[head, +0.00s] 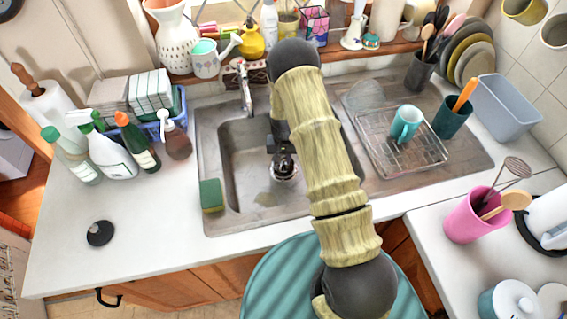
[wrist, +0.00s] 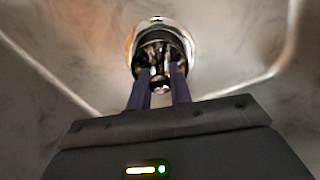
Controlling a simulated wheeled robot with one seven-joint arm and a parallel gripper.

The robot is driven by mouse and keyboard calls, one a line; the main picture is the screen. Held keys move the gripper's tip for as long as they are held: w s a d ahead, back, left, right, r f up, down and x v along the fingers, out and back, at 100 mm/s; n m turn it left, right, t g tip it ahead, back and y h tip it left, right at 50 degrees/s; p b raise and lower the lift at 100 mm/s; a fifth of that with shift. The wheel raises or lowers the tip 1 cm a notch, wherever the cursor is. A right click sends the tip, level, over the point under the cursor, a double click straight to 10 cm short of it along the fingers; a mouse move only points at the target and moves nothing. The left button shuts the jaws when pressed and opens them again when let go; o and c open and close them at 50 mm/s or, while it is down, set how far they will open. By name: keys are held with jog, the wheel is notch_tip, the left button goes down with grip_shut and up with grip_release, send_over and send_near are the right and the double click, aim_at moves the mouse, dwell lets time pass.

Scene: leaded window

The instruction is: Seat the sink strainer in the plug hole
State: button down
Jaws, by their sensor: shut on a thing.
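The sink strainer (wrist: 158,56), a small dark and shiny metal piece, is between the two fingertips of my gripper (wrist: 159,76) in the wrist view. My gripper is shut on it. The plug hole (wrist: 134,35) shows as a bright metal ring around and behind the strainer. In the head view, my gripper (head: 283,150) points down into the sink basin over the plug hole (head: 286,180), and my arm covers part of the basin. The strainer lines up roughly with the ring, but I cannot tell whether it touches it or is held above it.
The basin (head: 245,155) has walls around my gripper, with a tap (head: 245,88) behind and a green-yellow sponge (head: 211,195) on its left front edge. A wire rack (head: 425,157) with a teal mug (head: 406,122) stands right. A black round stopper (head: 100,233) lies on the left counter.

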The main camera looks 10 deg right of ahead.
aim_at(284, 164)
jog(key=shift+f+p, duration=0.35)
jog(key=shift+f, duration=1.4)
jog(key=shift+f, duration=0.2)
jog(key=c, duration=1.3)
grip_release()
jog(key=shift+r, duration=0.1)
jog(key=shift+r, duration=0.15)
notch_tip(284, 164, up, 11)
jog(key=b, duration=0.2)
jog(key=shift+b, duration=0.4)
jog(key=shift+r, duration=0.5)
